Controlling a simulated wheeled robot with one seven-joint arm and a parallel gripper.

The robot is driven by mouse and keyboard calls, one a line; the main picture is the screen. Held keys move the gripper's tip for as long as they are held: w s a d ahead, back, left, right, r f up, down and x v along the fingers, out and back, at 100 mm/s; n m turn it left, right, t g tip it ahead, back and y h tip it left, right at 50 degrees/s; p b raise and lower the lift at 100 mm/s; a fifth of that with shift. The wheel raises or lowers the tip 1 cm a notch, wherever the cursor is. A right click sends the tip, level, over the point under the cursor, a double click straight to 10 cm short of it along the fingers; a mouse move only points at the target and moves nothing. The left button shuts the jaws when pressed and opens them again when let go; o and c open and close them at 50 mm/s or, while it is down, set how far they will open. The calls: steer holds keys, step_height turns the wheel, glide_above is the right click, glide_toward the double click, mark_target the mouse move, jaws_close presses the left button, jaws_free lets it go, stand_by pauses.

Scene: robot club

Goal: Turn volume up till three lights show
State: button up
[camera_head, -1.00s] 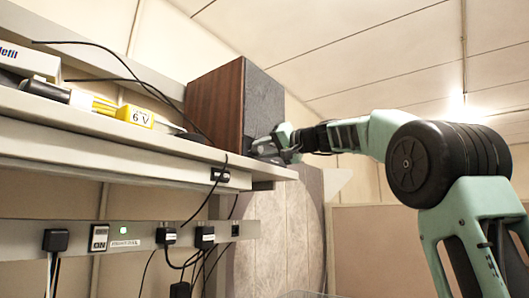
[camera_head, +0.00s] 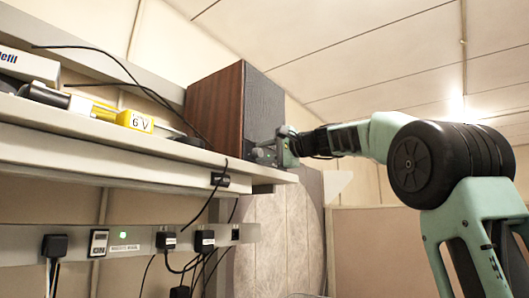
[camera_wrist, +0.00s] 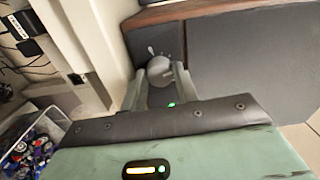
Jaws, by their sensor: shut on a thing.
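The speaker (camera_head: 222,102) is a wood-sided box with a dark grey front, standing at the right end of the shelf. In the wrist view its dark front (camera_wrist: 255,65) fills the right side. A round grey volume knob (camera_wrist: 160,70) with small pale marks around it sits between the fingertips. My gripper (camera_wrist: 161,80) is shut on the knob; in the head view my gripper (camera_head: 272,152) is at the speaker's lower front. One green light (camera_wrist: 171,104) shows between the fingers; I cannot tell whether other lights are hidden behind them.
The shelf (camera_head: 120,145) holds a yellow 6 V item (camera_head: 135,120) and loose black cables. Below it, a power rail (camera_head: 140,240) carries several plugs.

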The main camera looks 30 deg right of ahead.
steer(key=shift+d+m, duration=0.1)
steer(key=shift+m, duration=0.3)
steer(key=o, duration=1)
steer(key=shift+c, duration=0.2)
steer(key=shift+s, duration=0.1)
steer(key=b+v, duration=0.6)
steer(key=v, duration=1.1)
steer(key=shift+s, duration=0.15)
